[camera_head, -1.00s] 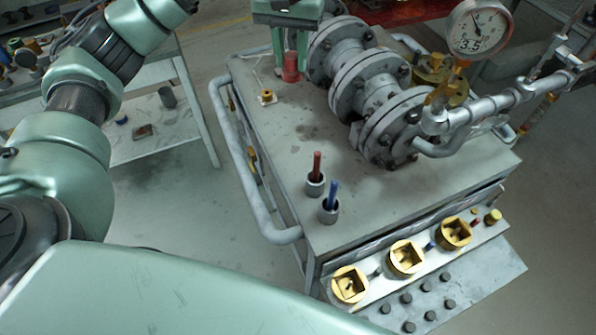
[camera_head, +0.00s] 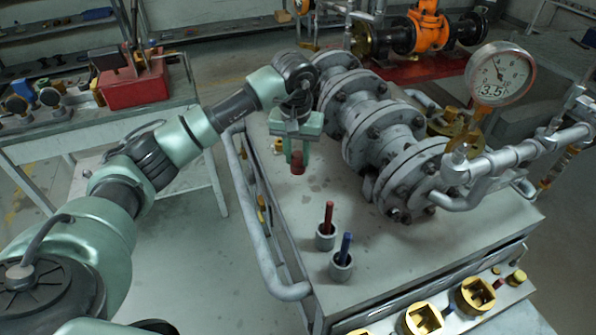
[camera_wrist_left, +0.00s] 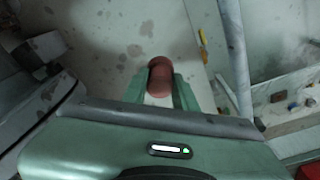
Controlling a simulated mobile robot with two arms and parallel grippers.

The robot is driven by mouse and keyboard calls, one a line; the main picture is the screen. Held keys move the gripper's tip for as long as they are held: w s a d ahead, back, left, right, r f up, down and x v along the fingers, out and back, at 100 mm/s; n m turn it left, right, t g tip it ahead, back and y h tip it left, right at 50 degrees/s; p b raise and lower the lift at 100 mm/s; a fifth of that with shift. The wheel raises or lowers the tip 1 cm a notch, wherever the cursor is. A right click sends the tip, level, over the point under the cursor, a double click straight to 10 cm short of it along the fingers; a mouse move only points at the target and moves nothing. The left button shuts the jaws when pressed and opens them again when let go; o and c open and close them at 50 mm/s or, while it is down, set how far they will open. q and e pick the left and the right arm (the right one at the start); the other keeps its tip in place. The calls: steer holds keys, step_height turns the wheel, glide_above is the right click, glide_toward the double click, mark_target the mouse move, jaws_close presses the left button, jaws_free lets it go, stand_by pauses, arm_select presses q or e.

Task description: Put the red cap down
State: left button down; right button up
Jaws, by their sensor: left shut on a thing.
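The red cap (camera_head: 297,163) is a small red cylinder between the fingertips of my left gripper (camera_head: 296,154). The gripper is shut on it and points down over the far left part of the grey cart top (camera_head: 270,205). In the left wrist view the red cap (camera_wrist_left: 160,78) sits between the two green fingers, with the pale, stained top beyond it. I cannot tell whether the cap touches the top. My right gripper is not in view.
The flanged grey valve body (camera_head: 385,135) stands just right of my left gripper. A gauge (camera_head: 498,73) rises at the right. Two small cups hold a red rod (camera_head: 328,217) and a blue rod (camera_head: 345,248) nearer the front. The cart top left of the valve is mostly clear.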

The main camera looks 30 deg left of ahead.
mark_target(297, 166)
arm_select(q)
steer(key=shift+f, duration=3)
steer(key=c, duration=1.1)
jaws_free()
steer(key=r, duration=0.4)
steer(key=s+r, duration=0.1)
steer(key=r, duration=0.3)
steer(key=r+b, duration=0.1)
steer(key=r, duration=0.3)
steer(key=shift+s+d+r, duration=0.15)
steer(key=shift+s+d, duration=0.05)
steer(key=shift+s, duration=0.05)
